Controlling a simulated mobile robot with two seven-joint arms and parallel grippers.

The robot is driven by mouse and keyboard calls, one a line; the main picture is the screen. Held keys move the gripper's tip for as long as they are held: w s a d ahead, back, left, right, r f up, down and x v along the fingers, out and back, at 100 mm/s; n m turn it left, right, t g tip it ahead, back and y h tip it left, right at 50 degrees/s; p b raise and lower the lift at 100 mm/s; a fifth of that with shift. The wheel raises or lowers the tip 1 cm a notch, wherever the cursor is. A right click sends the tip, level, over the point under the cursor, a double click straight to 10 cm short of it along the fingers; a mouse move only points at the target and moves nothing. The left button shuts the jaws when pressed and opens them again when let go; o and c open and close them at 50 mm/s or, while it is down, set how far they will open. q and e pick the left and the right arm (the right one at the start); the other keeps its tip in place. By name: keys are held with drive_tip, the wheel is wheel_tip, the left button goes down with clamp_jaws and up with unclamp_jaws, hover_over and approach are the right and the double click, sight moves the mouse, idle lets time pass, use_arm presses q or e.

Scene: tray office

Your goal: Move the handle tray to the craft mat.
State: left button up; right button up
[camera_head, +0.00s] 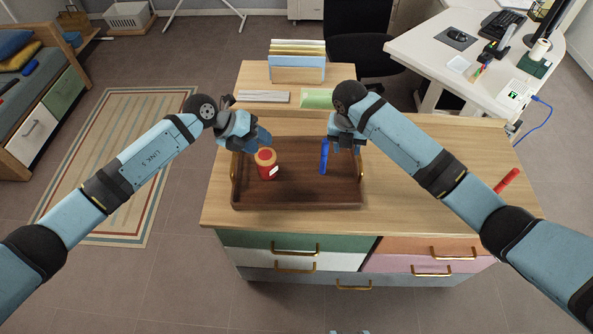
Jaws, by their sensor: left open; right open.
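The handle tray (300,201) is dark brown wood with a brass handle at its left and right ends. It lies on the wooden cabinet top. A red jar with a tan lid (267,164) stands in its left part. A slim bright blue thing (324,157) shows in the right part, below my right gripper. My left gripper (260,139) is open over the tray's back left part. My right gripper (345,146) is open over its back right part. Neither gripper is seen holding a tray handle. I cannot identify a craft mat for certain.
A flat green item (317,98) and a grey board (263,96) lie behind the tray, with a file holder (297,68) further back. A red cylinder (507,181) lies at the cabinet's right edge. The cabinet top (415,205) right of the tray is mostly bare.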

sight(233, 160)
use_arm(q)
drive_tip(key=w+a+f+g+y, duration=0.1)
drive_tip(key=w+a+y, duration=0.3)
drive_tip(key=a, duration=0.7)
drive_tip(key=shift+y, duration=1.2)
use_arm(e)
drive_tip(key=w+d+r+n+h, duration=0.1)
drive_tip(key=w+d+r+n, duration=0.1)
drive_tip(key=w+d+r, duration=0.1)
drive_tip(key=shift+w+n, duration=0.4)
drive_tip(key=shift+w, duration=0.5)
use_arm(q)
drive_tip(key=shift+w+f, duration=0.1)
drive_tip(key=shift+f, duration=0.1)
drive_tip(key=d+f, duration=0.1)
drive_tip(key=f, duration=0.3)
drive_tip(key=d+f, duration=0.1)
drive_tip(key=f, duration=0.8)
drive_tip(key=shift+d+f, duration=0.2)
drive_tip(key=shift+d, duration=0.2)
use_arm(e)
drive_tip(key=d+f, duration=0.1)
drive_tip(key=f, duration=0.8)
drive_tip(key=d+f, duration=0.1)
drive_tip(key=f, duration=0.3)
drive_tip(key=shift+d+f, duration=0.25)
drive_tip(key=shift+d, duration=0.1)
drive_tip(key=shift+s, duration=0.1)
